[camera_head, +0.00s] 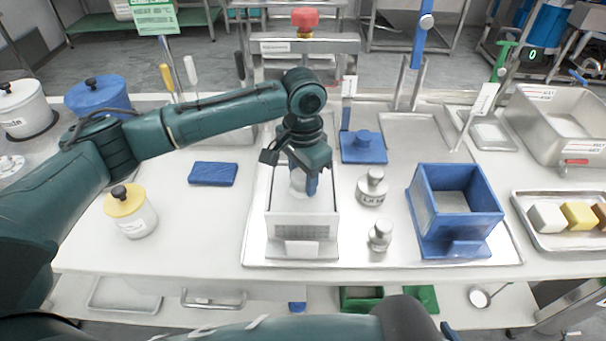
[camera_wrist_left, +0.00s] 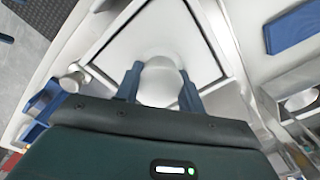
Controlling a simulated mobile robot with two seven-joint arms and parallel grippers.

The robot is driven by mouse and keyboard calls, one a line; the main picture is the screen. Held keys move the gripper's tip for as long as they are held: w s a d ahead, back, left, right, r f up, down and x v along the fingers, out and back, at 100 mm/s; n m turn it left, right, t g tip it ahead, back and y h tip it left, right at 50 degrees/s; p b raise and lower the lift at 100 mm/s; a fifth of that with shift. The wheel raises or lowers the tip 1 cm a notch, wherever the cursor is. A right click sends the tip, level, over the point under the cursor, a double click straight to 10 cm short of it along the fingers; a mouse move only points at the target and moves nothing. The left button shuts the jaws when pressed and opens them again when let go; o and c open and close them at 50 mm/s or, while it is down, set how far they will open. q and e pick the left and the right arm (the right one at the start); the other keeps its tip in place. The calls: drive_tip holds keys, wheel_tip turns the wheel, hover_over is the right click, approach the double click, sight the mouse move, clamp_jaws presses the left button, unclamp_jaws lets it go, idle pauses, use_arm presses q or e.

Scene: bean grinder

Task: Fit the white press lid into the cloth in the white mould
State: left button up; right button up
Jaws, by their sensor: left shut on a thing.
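The white mould (camera_head: 302,228) stands on the steel tray at the middle of the table, its front wall perforated. My left gripper (camera_head: 304,185) points down over the mould. In the left wrist view its two blue fingers (camera_wrist_left: 161,88) are shut on the white knob of the press lid (camera_wrist_left: 161,72). The lid's flat white plate lies below the knob, inside a dark-edged frame. I cannot tell how deep the lid sits. The cloth in the mould cannot be made out. My right gripper is out of view.
Right of the white mould stand two steel weights, a larger one (camera_head: 372,188) and a smaller one (camera_head: 380,236). Further right is a blue mould (camera_head: 428,214). A blue lid (camera_head: 363,148) lies behind the weights. A blue pad (camera_head: 213,173) and a yellow-lidded jar (camera_head: 130,212) are left.

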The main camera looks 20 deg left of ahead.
sight(303, 174)
use_arm(q)
drive_tip(key=o, duration=1.1)
drive_tip(key=shift+f, duration=0.1)
wheel_tip(303, 174, up, 12)
drive_tip(key=shift+r, duration=0.15)
